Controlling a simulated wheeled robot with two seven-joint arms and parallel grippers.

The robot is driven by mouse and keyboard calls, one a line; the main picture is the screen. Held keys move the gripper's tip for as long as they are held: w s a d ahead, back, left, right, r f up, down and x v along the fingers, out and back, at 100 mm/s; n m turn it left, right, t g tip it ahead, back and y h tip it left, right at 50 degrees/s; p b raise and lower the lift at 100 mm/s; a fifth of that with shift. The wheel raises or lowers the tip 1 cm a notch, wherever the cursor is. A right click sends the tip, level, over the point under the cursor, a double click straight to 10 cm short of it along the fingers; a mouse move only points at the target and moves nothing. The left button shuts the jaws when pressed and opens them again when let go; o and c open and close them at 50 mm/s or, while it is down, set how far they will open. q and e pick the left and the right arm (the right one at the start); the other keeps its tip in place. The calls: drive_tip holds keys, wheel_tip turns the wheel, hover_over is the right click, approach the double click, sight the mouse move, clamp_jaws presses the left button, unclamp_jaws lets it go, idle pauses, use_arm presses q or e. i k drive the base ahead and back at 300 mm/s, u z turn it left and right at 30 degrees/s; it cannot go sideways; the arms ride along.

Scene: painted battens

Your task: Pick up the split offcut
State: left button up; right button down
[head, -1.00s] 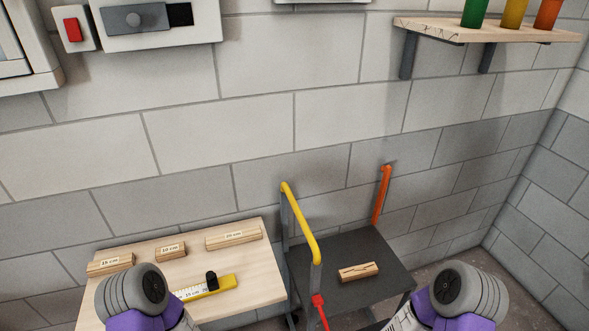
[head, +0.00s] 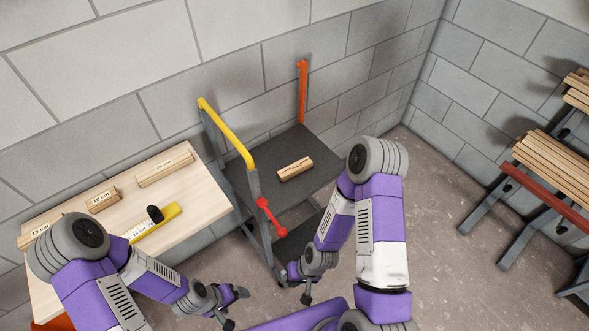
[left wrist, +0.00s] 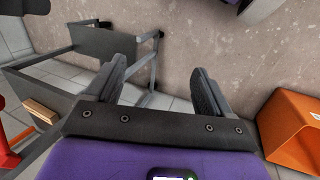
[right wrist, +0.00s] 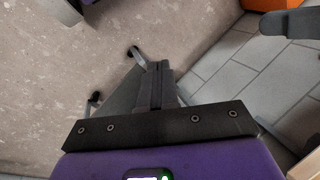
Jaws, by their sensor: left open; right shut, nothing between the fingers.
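The split offcut (head: 295,169) is a short light wooden block with a dark crack along it. It lies on the dark top shelf of the cart (head: 255,190). In the left wrist view a wooden block on the cart (left wrist: 40,110), probably the same offcut, shows at the left edge. My left gripper (head: 236,308) is open and empty, low in front of the bench and cart, well apart from the offcut. My right gripper (head: 306,297) is shut and empty, in front of the cart and below its top shelf. In the right wrist view its fingers (right wrist: 157,72) are together.
A rack of battens (head: 555,165) stands right. Floor between is clear.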

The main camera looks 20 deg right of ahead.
sight(292, 171)
drive_tip(key=u, duration=3.55)
drive_tip(key=k, duration=2.6)
drive_tip(key=z, duration=1.85)
drive_tip(key=i, duration=0.45)
drive_tip(key=u, duration=0.05)
